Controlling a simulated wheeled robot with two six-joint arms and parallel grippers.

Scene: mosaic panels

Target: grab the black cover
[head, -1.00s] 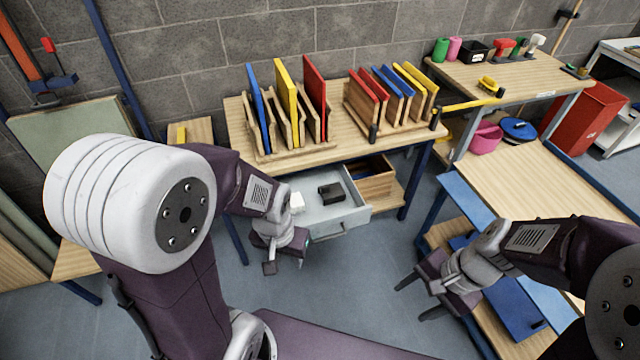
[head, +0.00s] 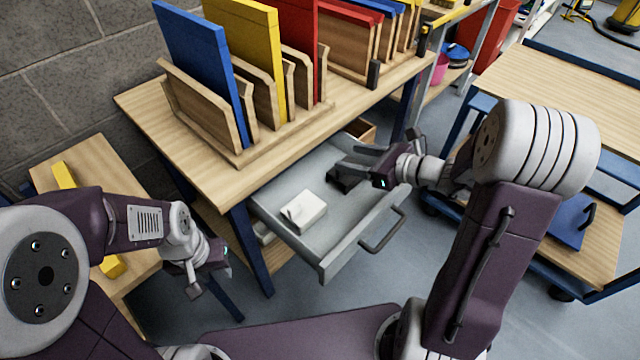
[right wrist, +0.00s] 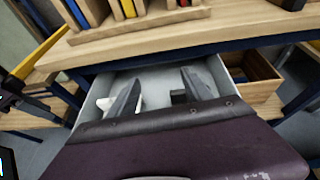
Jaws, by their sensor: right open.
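The black cover (head: 343,183) lies in the open grey drawer (head: 357,235), partly hidden under my right gripper. In the right wrist view the black cover (right wrist: 178,97) shows beside the right finger, toward the space between the fingers. My right gripper (head: 346,157) is open over the drawer with its fingers apart, pointing left in the head view. I cannot tell whether it touches the cover. My left gripper (head: 207,275) hangs at the lower left, away from the drawer; its jaw opening is unclear.
A white block (head: 304,212) lies in the drawer left of the cover. The wooden table top (head: 140,105) with racks of coloured boards overhangs the drawer's back. The drawer handle (head: 382,232) sticks out in front. Another wooden table (head: 540,90) stands at right.

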